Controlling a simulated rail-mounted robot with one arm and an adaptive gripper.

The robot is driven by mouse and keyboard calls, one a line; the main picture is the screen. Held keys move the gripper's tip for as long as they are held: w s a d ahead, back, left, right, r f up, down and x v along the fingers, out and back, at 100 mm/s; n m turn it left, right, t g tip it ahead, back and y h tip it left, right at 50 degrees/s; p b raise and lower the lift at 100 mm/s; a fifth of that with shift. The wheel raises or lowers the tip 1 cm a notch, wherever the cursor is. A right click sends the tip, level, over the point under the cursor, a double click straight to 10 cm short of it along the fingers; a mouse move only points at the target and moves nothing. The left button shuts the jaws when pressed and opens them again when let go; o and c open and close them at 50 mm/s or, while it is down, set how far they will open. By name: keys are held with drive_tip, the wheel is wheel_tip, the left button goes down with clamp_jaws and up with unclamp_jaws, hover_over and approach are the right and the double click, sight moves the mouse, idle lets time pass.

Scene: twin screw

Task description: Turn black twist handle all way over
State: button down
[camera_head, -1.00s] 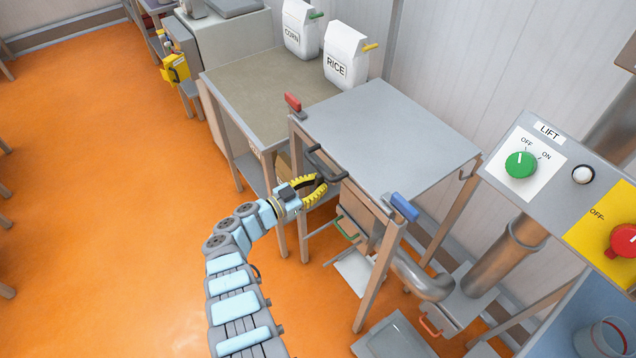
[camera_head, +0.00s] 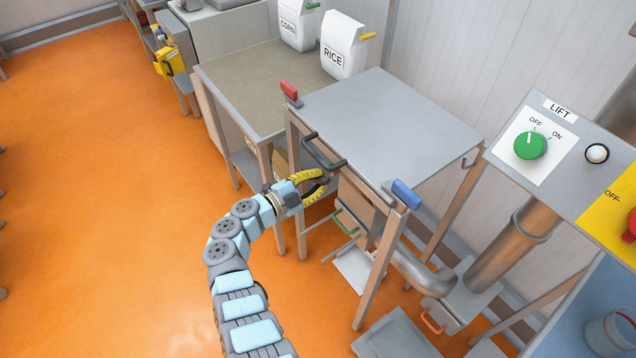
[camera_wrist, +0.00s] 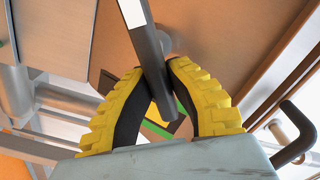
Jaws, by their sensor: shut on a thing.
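My gripper (camera_head: 326,181) has yellow ribbed fingers and is below the front edge of the grey-topped metal table. In the wrist view my gripper (camera_wrist: 155,75) is shut on a dark flat bar, the black twist handle (camera_wrist: 150,48), which runs up between the fingertips and has a paler side face. In the head view the held handle is mostly hidden by the fingers and the shade under the table edge. How far it is turned cannot be told. A separate black U-shaped handle (camera_head: 312,155) sits on the table's front edge, just above the gripper.
A red lever (camera_head: 290,91) and a blue lever (camera_head: 405,194) sit at the front corners of the table top (camera_head: 380,120). A lift panel with a green knob (camera_head: 530,145) stands at right. A green-handled drawer (camera_head: 346,222) is below. Orange floor at left is clear.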

drive_tip(key=m+b, duration=0.1)
drive_tip(key=f+m+b, duration=0.1)
drive_tip(key=m+b, duration=0.1)
drive_tip(key=shift+s+d+f, duration=0.1)
drive_tip(key=shift+f, duration=0.05)
drive_tip(key=shift+m+b, duration=1.3)
drive_tip(key=shift+m, duration=0.1)
drive_tip(key=c, duration=1)
unclamp_jaws()
drive_tip(key=shift+m, duration=0.3)
drive_tip(key=v, duration=1.2)
